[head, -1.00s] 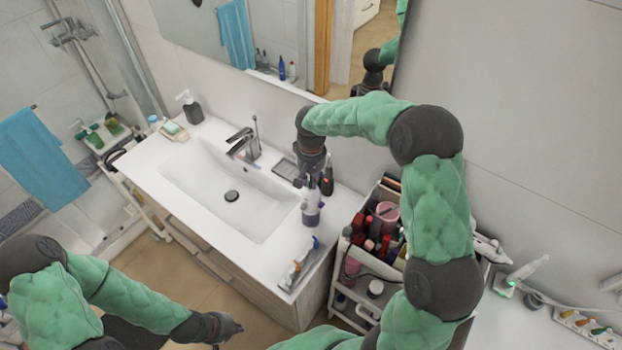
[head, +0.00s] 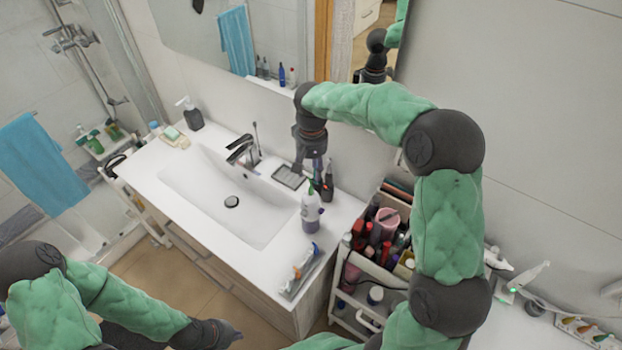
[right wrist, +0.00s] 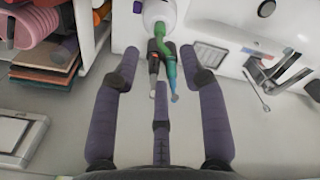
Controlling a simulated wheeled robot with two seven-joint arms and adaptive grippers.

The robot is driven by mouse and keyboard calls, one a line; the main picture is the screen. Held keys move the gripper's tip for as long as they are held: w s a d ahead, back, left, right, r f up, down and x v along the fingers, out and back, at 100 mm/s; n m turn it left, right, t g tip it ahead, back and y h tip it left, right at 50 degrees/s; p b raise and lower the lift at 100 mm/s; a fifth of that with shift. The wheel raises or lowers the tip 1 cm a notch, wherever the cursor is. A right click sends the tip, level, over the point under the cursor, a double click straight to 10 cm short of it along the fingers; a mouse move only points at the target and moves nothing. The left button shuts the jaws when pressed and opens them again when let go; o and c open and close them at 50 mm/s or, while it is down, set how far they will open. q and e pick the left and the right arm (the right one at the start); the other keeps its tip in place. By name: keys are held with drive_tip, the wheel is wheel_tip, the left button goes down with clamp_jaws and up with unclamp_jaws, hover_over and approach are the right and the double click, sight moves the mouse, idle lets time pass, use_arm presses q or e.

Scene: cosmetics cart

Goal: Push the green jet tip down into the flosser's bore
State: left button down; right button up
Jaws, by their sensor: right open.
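The flosser (head: 311,212), white with a purple-grey lower part, stands upright on the right end of the sink counter. The green jet tip (head: 315,186) stands up from its top; how deep it sits in the bore I cannot tell. In the right wrist view the green tip (right wrist: 169,70) points from the white flosser top (right wrist: 158,12) toward the camera. My right gripper (head: 313,165) is just above the tip, open and empty, its fingers (right wrist: 161,100) spread around the tip's end without touching it. My left gripper (head: 228,335) hangs low, away from the counter; its jaws are unclear.
A dark handheld device (head: 327,184) stands close behind the flosser. The sink (head: 225,190) is left of the flosser. A cart of cosmetics (head: 375,240) stands to the right.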

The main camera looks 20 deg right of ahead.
drive_tip(key=shift+r, duration=1.9)
